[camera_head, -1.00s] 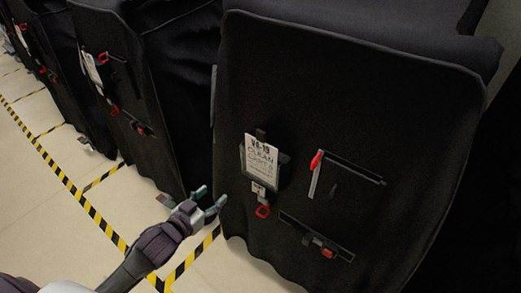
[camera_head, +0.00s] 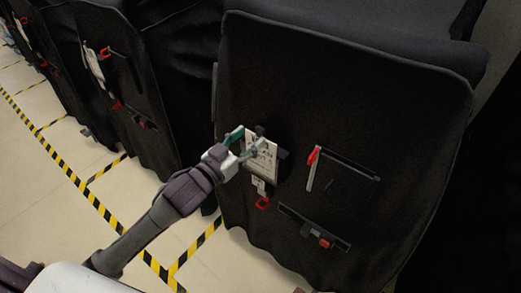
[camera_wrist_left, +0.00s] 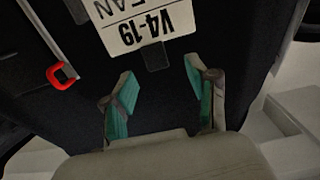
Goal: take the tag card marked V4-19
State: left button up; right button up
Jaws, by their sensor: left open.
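The white tag card marked V4-19 (camera_head: 264,160) hangs on the front of the nearest black covered cart. In the left wrist view the card (camera_wrist_left: 140,24) shows upside down at the top, with a dark clip tab (camera_wrist_left: 156,56) at its marked edge. My left gripper (camera_head: 244,144) is open in front of the card's upper left part and hides some of its print. In the left wrist view its two teal fingertips (camera_wrist_left: 159,72) are apart with nothing between them; the card lies just beyond them. My right gripper is in neither view.
A red-handled tool (camera_head: 313,157) hangs right of the card. A red ring (camera_head: 262,203) hangs below it, and a dark strip with a red piece (camera_head: 324,243) is lower right. Other covered carts (camera_head: 125,90) stand left. Yellow-black tape (camera_head: 75,183) marks the pale floor.

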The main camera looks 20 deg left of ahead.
aim_at(259, 130)
pick_arm(q)
jog(key=p+x, duration=0.1)
jog(key=x, duration=0.3)
jog(key=shift+w+d+r+p, duration=0.2)
jog(key=shift+d+p, duration=0.05)
jog(key=shift+p, duration=0.15)
jog(key=shift+w+d+f, duration=0.1)
jog(key=shift+w, duration=0.1)
jog(key=shift+c, duration=0.5)
grip_shut()
